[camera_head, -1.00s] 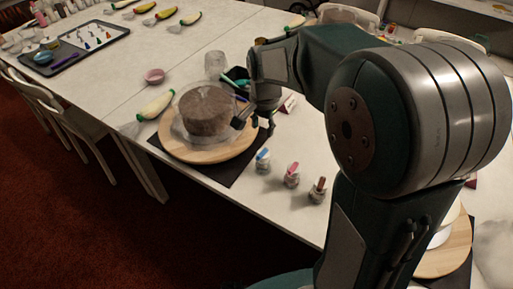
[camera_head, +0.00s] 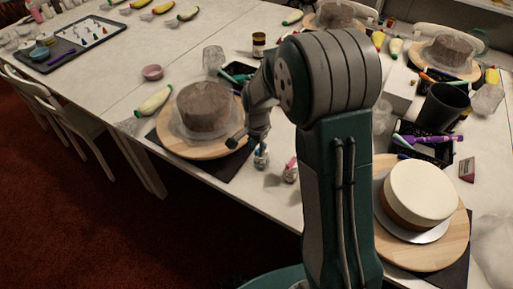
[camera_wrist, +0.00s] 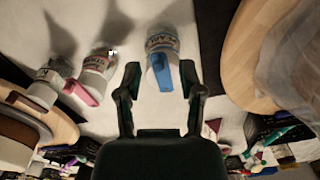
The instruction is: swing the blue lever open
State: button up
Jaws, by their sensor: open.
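The blue lever (camera_wrist: 162,73) sits on a small jar-like fitting with a printed label (camera_wrist: 161,42), upright on the white table. In the wrist view it appears between the two fingertips of my gripper (camera_wrist: 160,78). The gripper is open, with a gap visible on each side of the lever; I cannot tell how far below the fingers it is. In the head view my gripper (camera_head: 249,142) is just above the blue-lever fitting (camera_head: 261,160), partly hiding it.
A wooden turntable (camera_head: 181,146) with a brown cake (camera_head: 203,107) is close behind my gripper. A white-topped cake (camera_head: 421,190) stands at right.

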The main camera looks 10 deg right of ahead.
jog(key=shift+f, duration=0.35)
grip_shut()
jog(key=d+n, duration=0.6)
jog(key=n, duration=1.2)
jog(key=shift+s+d+n, duration=0.15)
jog(key=shift+d+n, duration=0.2)
jog(key=shift+n, duration=0.05)
dwell(0.4)
